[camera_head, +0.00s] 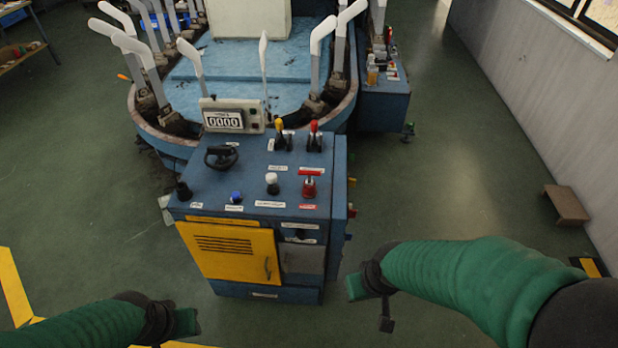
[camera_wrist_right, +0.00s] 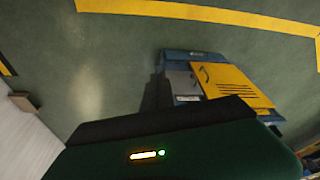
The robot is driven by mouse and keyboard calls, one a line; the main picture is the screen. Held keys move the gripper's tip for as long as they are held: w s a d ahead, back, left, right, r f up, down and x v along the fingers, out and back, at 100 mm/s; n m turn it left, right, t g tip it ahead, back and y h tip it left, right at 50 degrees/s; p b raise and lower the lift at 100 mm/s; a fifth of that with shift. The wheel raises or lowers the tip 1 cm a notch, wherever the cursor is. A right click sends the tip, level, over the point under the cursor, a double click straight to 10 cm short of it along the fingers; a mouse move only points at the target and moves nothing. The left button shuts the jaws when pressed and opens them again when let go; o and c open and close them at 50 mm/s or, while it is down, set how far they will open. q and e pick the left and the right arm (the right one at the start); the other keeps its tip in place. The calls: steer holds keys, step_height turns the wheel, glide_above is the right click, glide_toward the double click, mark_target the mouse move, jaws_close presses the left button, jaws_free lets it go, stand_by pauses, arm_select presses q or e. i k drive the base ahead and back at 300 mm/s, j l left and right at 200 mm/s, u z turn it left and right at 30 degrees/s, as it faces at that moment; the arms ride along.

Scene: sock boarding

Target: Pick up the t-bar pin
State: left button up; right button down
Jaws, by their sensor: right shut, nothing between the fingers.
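My right gripper (camera_head: 356,288) is shut and empty, in the air right of the console's lower front and nearer to me than the red handle. My left gripper (camera_head: 188,322) is low at the left front, apart from the console; whether it is open or shut does not show. In the right wrist view the console (camera_wrist_right: 185,55) appears upside down beyond my green hand casing; the red handle does not show there.
The console top also holds a white knob (camera_head: 272,182), a blue button (camera_head: 236,197), a black lever (camera_head: 221,156) and red and yellow levers. A machine with upright white sock forms (camera_head: 265,60) stands behind. Green floor is clear to the right; a brown step (camera_head: 567,204) is by the wall.

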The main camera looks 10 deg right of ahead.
mark_target(309, 182)
steer(key=l+u, duration=0.15)
steer(key=u, duration=0.7)
steer(key=l+u, duration=0.25)
steer(key=l, duration=0.25)
steer(key=l+u, duration=0.2)
steer(key=l, duration=0.25)
steer(key=k+l+u, duration=0.1)
steer(key=l+u, duration=0.15)
steer(key=l, duration=0.2)
steer(key=k+l+u, duration=0.2)
steer(key=l, duration=0.25)
steer(key=i, duration=0.1)
